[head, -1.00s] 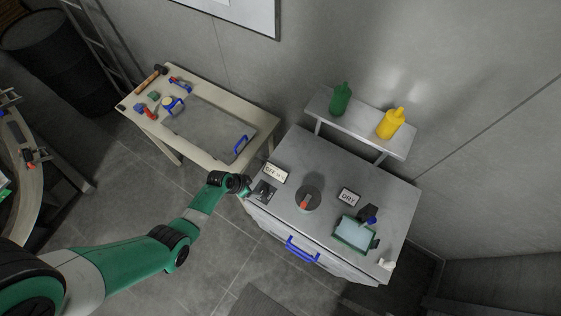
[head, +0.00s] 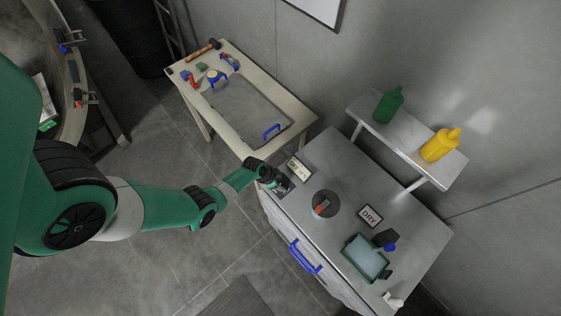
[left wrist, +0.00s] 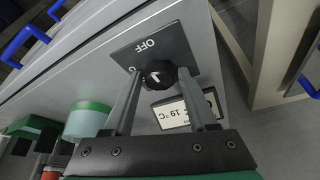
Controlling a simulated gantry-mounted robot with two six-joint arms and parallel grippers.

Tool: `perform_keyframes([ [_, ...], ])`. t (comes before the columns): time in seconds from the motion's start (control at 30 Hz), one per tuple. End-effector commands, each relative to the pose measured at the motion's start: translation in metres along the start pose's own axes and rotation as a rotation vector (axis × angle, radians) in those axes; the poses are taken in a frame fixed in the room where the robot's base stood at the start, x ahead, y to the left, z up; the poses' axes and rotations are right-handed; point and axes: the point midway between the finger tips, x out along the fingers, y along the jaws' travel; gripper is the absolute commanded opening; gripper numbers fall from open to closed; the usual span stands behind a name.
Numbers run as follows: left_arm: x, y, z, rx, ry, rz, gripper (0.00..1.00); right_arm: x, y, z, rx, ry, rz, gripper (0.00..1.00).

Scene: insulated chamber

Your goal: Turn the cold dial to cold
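The cold dial (left wrist: 160,75) is a small black knob with a white mark, on a dark plate (left wrist: 150,48) lettered OFF. The plate (head: 284,188) sits at the near left corner of the grey chamber top. My left gripper (left wrist: 160,72) has its fingers spread, one on each side of the knob. I cannot tell whether they touch it. In the head view my left gripper (head: 276,184) covers the knob. A white display (left wrist: 185,110) next to the plate reads 19 °C. My right gripper is not in view.
A blue handle (head: 304,257) is on the front. A shelf (head: 408,135) with green and yellow bottles stands behind. A tool table (head: 250,140) is left.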

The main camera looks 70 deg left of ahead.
Motion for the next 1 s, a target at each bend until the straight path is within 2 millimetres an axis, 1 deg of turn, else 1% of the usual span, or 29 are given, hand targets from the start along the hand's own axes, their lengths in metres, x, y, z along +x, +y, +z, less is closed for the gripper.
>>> perform_keyframes([
  [0.03,0.0,0.0,0.0,0.0,0.0,0.0,0.47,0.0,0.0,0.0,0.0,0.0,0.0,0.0],
  [0.17,0.0,0.0001,0.0,0.0,0.0,0.0,0.24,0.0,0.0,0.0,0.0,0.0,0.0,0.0],
  [0.2,0.0,0.0001,0.0,0.0,0.0,0.0,0.16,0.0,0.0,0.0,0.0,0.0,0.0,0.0],
  [0.3,0.0001,0.0001,0.0,0.0,0.0,0.0,0.0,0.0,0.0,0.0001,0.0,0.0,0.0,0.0],
  [0.67,-0.0001,0.0004,0.0,-0.027,0.0,-0.013,0.0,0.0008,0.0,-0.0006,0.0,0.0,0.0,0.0],
  [0.87,-0.0002,0.0017,-0.0001,-0.112,0.0,-0.047,0.0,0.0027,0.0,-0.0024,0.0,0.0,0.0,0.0],
  [1.0,-0.0002,0.0025,-0.0005,-0.207,0.001,-0.086,0.0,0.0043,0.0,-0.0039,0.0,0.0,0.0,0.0],
])
